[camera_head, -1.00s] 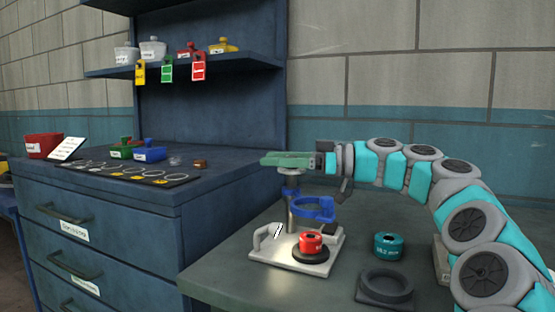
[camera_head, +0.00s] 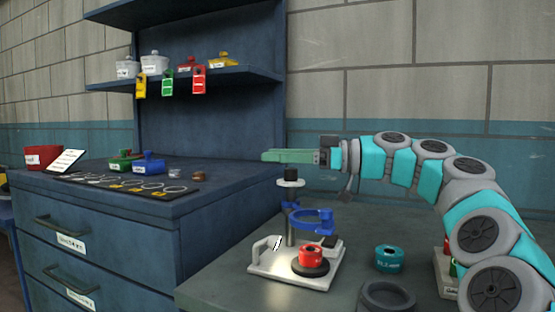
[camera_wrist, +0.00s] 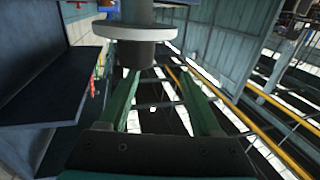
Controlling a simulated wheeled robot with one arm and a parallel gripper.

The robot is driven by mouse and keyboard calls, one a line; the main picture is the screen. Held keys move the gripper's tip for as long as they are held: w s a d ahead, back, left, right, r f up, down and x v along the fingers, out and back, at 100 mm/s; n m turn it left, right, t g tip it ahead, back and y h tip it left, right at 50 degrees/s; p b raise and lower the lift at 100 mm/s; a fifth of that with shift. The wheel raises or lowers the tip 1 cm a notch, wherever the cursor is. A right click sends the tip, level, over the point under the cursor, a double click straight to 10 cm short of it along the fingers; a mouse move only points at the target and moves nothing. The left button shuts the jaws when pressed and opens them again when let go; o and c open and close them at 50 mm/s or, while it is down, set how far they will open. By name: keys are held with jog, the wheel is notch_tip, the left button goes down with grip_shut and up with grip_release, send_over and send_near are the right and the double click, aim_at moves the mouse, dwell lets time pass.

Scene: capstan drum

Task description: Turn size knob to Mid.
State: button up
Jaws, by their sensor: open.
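A device with a pale base plate (camera_head: 268,262) stands on the grey table. A dark upright post with a black cap and white disc (camera_head: 291,183) rises from it, beside a blue ring (camera_head: 313,216). A red knob-like piece (camera_head: 311,255) sits on a black round foot at the plate's front right. I cannot tell which part is the size knob; no Mid mark is readable. My gripper (camera_head: 290,156) is open, its green fingers pointing left just above the capped post. In the wrist view, a grey cylinder with a pale disc (camera_wrist: 135,48) appears near the open fingers (camera_wrist: 160,90).
A teal round piece (camera_head: 389,258) and a dark ring (camera_head: 387,297) lie on the table to the right. A blue cabinet (camera_head: 110,245) with a shelf (camera_head: 180,79) stands to the left. A wall is behind. Some table is clear at the front left of the plate.

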jog(key=s+d+r+b, duration=0.1)
jog(key=s+d, duration=0.3)
jog(key=s, duration=0.8)
jog(key=shift+s+d+r+b, duration=0.2)
jog(key=shift+s+b, duration=0.2)
jog(key=shift+b, duration=0.35)
